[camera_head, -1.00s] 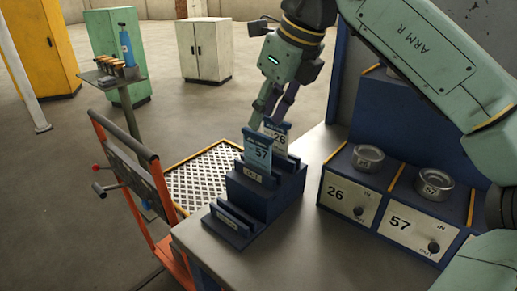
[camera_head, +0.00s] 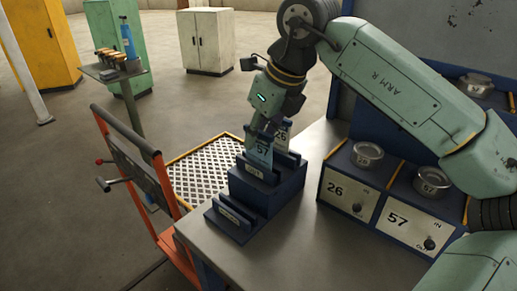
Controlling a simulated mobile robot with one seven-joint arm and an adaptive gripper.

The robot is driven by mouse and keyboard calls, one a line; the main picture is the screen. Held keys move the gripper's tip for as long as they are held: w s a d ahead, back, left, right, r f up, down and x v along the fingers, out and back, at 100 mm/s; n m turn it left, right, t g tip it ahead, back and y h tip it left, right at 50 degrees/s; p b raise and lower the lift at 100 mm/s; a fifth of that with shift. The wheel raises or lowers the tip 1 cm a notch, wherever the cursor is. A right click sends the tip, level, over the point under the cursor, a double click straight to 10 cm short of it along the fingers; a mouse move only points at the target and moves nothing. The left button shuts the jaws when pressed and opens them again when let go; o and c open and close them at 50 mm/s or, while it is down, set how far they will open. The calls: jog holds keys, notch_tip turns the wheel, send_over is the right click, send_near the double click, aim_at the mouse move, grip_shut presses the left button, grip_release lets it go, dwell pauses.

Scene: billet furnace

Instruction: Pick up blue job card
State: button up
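The blue job card (camera_head: 262,155), marked 57, stands upright in a slot of the dark blue stepped card rack (camera_head: 268,198) on the grey bench. A white card (camera_head: 283,135), marked 26, stands just behind it to the right. My gripper (camera_head: 263,134) points down at the blue card's top edge, and its fingers cover the upper part of that card. The fingers are small and overlap the card, so I cannot tell whether they are closed on it or only around it.
Blue bins labelled 26 (camera_head: 347,193) and 57 (camera_head: 405,222) stand right of the rack, each with a round tin on top. An orange cart (camera_head: 160,200) is beside the bench on the left. The bench front (camera_head: 300,245) is clear.

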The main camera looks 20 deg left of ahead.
grip_shut()
dwell(0.3)
